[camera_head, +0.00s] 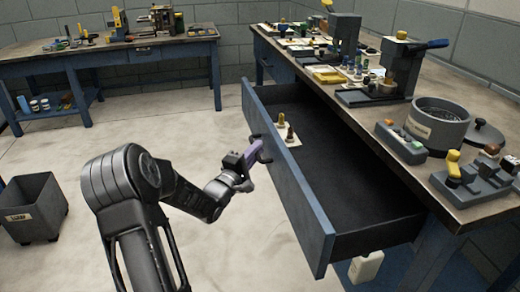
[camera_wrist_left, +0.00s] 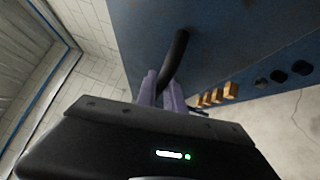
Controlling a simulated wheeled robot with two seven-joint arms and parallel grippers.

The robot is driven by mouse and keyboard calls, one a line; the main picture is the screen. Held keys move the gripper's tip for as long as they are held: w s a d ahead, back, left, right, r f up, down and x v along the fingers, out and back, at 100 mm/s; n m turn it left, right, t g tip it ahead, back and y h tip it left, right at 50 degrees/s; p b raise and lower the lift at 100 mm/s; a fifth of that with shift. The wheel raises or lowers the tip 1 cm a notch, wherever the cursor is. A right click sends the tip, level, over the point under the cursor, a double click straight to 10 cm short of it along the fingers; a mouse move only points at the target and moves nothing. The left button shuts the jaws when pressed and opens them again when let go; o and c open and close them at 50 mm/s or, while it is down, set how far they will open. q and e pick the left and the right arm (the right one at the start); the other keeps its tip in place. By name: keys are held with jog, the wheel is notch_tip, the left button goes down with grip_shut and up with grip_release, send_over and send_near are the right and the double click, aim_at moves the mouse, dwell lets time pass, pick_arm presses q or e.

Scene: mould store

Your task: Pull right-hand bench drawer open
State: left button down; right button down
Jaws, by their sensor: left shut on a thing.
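The right-hand bench (camera_head: 345,100) has a long blue-fronted drawer (camera_head: 290,182) standing well open, its dark inside showing. My left gripper (camera_head: 260,152) is shut on the dark drawer handle (camera_head: 266,157) on the outer face of the drawer front. In the left wrist view the two purple-grey fingers (camera_wrist_left: 160,90) close around the curved black handle (camera_wrist_left: 178,55), with the blue drawer front (camera_wrist_left: 230,40) behind. My right gripper is not in view.
The benchtop carries a grey round pot (camera_head: 437,125), tools and small parts. A second blue bench (camera_head: 110,58) stands at the back left. A grey bin (camera_head: 32,207) is on the floor at left. A white container (camera_head: 366,266) is below the drawer. The floor left of the drawer is clear.

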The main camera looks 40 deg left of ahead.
pick_arm(q)
jog(key=shift+f, duration=0.1)
jog(key=c, duration=1.7)
grip_release()
jog(key=p+v, duration=0.1)
jog(key=v, duration=0.6)
jog(key=shift+s, duration=0.4)
